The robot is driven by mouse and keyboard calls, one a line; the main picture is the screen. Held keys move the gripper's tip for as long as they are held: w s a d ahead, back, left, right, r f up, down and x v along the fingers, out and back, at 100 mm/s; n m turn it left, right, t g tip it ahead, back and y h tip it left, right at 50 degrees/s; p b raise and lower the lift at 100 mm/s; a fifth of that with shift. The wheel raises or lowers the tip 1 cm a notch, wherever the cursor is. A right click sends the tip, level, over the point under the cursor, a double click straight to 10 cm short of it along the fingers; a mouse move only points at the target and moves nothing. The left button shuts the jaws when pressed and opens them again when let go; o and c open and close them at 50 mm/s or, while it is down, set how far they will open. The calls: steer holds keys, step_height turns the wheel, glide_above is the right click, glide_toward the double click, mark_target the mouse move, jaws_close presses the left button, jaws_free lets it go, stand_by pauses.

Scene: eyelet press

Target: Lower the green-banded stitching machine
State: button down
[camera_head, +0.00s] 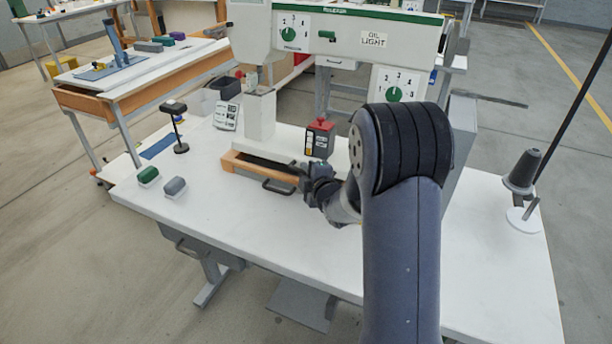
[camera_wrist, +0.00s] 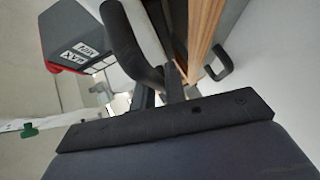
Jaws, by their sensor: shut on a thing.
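The green-banded stitching machine (camera_head: 345,40) is a large white machine with a green stripe, green dials and an "OIL LIGHT" label. My gripper (camera_head: 312,182) is at the right front end of that base, low over the table. It is shut on what looks like a dark handle (camera_wrist: 130,38), which shows as a thick curved bar in the wrist view. My own arm and wrist hide most of the grip. A thin black handle (camera_head: 279,187) sits on the base's front, left of my gripper.
A dark red-topped oil box (camera_head: 320,140) with MAX/MIN marks stands just behind my gripper. Green (camera_head: 148,175) and grey (camera_head: 174,187) blocks and a small black stand (camera_head: 180,130) are at the left. A thread cone (camera_head: 523,170) stands at the right. The front table is clear.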

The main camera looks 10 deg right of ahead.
steer(key=shift+s+a+f+b, duration=0.1)
steer(key=shift+s+f+b, duration=0.05)
steer(key=shift+f+b, duration=0.65)
steer(key=shift+s+f+b, duration=0.1)
steer(key=shift+f+b, duration=0.35)
steer(key=shift+b, duration=0.55)
steer(key=shift+w+r, duration=0.1)
steer(key=shift+r, duration=0.2)
steer(key=c, duration=1.5)
jaws_free()
steer(key=shift+r, duration=0.1)
steer(key=shift+o, duration=0.2)
steer(key=shift+r+p, duration=0.1)
steer(key=shift+p, duration=0.3)
